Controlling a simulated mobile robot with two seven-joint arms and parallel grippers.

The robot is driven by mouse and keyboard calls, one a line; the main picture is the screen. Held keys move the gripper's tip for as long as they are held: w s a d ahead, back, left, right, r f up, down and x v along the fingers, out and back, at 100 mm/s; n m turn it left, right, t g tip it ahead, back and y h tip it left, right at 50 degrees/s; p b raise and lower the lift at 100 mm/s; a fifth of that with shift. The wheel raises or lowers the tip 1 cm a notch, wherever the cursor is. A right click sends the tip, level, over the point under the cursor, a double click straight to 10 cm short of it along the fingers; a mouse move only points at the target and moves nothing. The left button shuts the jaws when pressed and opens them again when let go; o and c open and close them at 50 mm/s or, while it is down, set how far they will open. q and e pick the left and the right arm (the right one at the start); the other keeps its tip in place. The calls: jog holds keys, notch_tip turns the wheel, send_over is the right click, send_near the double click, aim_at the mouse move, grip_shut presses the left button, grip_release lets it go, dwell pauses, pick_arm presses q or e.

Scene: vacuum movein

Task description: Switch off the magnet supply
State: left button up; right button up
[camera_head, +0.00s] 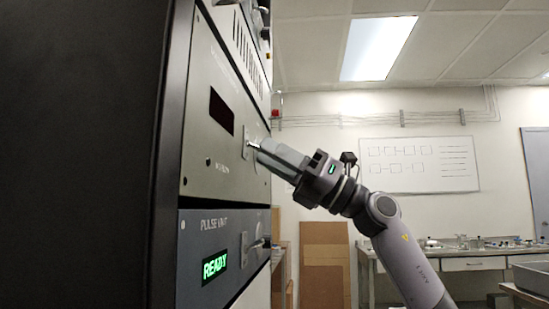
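A grey rack panel (200,75) faces right on the tall rack at left, seen at a steep angle. It has a dark, unlit display window (221,111) and lettering too small to read, so I cannot confirm it is the magnet supply. A small switch plate (247,136) with a lever sits near its right edge. My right gripper (258,148) comes from the right with its fingertips at this plate, touching or very close. The fingers overlap in this view and hide part of the plate; their opening is not clear. My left gripper is not in view.
Below is a blue-grey panel marked PULSE UNIT (214,224), with a lit green READY display (215,265) and its own switch (256,244). Another vented panel (236,40) is above. A lab bench (470,264) and brown boards (325,265) stand behind.

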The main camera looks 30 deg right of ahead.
jog(key=shift+o, duration=0.3)
jog(key=shift+f, duration=0.1)
jog(key=b+v, duration=0.1)
jog(key=v, duration=0.6)
jog(key=shift+b, duration=0.3)
jog(key=shift+d, duration=0.15)
